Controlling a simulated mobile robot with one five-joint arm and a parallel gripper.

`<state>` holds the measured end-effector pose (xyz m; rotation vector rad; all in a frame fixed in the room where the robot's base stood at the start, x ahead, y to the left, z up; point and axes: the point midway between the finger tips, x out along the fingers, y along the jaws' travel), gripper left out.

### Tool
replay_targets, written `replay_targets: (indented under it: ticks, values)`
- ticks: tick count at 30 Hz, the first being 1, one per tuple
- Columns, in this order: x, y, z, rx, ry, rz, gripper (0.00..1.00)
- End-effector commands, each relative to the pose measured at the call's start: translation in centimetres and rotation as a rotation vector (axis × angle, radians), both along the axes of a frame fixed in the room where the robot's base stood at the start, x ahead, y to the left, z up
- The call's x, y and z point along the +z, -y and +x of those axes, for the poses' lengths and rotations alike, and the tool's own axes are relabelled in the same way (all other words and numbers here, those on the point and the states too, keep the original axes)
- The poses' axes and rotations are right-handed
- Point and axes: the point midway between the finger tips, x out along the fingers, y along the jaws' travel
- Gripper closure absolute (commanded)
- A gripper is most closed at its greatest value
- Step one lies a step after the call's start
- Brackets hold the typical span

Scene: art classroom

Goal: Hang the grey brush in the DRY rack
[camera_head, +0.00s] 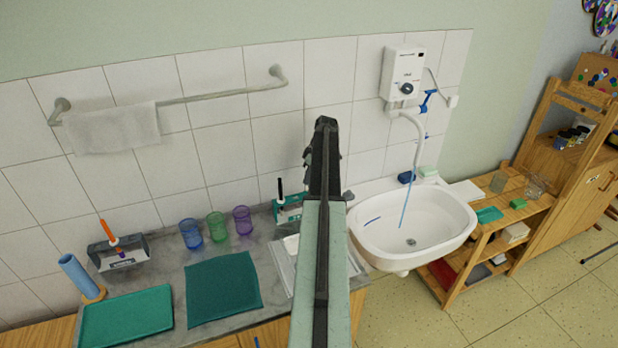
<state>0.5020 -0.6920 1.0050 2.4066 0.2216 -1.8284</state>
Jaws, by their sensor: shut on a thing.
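My gripper (325,150) is at the far end of my raised arm, in the middle of the view, in front of the tiled wall between the counter and the sink. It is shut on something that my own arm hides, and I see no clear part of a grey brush. A grey rack (104,258) with a label too small to read stands at the left back of the counter, with an orange-handled brush (108,232) upright in it. A teal rack (287,212) with a black-handled brush (280,190) stands just left of my arm, partly hidden by it.
Blue, green and purple cups (217,226) stand between the racks. A dark teal mat (223,289), a green tray (127,318) and a blue roll (78,272) lie or stand on the counter. Right are a sink (440,232) and a wooden shelf (492,252). A towel bar (220,92) crosses the wall.

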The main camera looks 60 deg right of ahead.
Motion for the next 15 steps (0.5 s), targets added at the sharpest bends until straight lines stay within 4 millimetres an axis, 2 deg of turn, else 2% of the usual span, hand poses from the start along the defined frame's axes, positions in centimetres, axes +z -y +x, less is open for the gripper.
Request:
replay_targets:
  ticks: [15]
  values:
    - [-2.2,0.0,0.0,0.0,0.0,0.0,1.0]
